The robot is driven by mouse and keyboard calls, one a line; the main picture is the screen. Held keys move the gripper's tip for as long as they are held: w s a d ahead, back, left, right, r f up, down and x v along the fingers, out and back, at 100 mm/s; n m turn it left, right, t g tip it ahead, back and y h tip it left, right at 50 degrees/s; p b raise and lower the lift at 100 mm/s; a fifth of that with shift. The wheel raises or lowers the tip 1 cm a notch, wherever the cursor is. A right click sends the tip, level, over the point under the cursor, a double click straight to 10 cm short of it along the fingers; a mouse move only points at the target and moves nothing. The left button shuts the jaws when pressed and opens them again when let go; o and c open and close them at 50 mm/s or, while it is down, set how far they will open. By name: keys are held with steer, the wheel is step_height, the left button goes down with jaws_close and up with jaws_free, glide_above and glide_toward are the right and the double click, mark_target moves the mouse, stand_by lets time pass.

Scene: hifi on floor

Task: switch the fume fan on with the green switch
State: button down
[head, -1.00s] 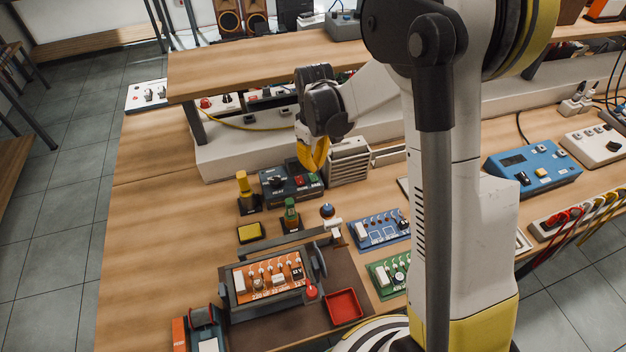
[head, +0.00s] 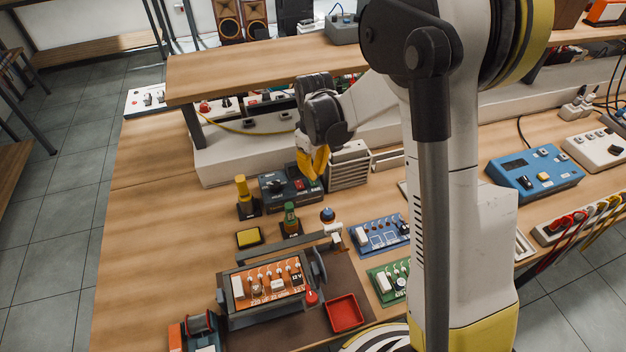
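A dark control box (head: 283,195) stands on the bench left of centre. It has a black knob at its left, a red switch (head: 299,184) and a green switch (head: 312,182) at its right. A pale louvred unit (head: 348,167), perhaps the fume fan, stands just right of the box. My gripper (head: 313,176) points down with its yellow fingers over the right end of the box, close to the green switch and partly in front of it. Contact cannot be told. The fingers overlap in this view, so their opening is unclear. Nothing held is visible.
A raised shelf (head: 260,70) runs behind the box. An orange board in a holder (head: 226,292) and a red tray (head: 345,313) are nearer. The bench's left side is clear.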

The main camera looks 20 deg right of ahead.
mark_target(314, 183)
steer(key=shift+f+b, duration=1.45)
steer(key=shift+f, duration=0.35)
stand_by(1.2)
steer(key=shift+r, duration=0.1)
steer(key=shift+r+p, duration=2.35)
steer(key=shift+r, duration=1.15)
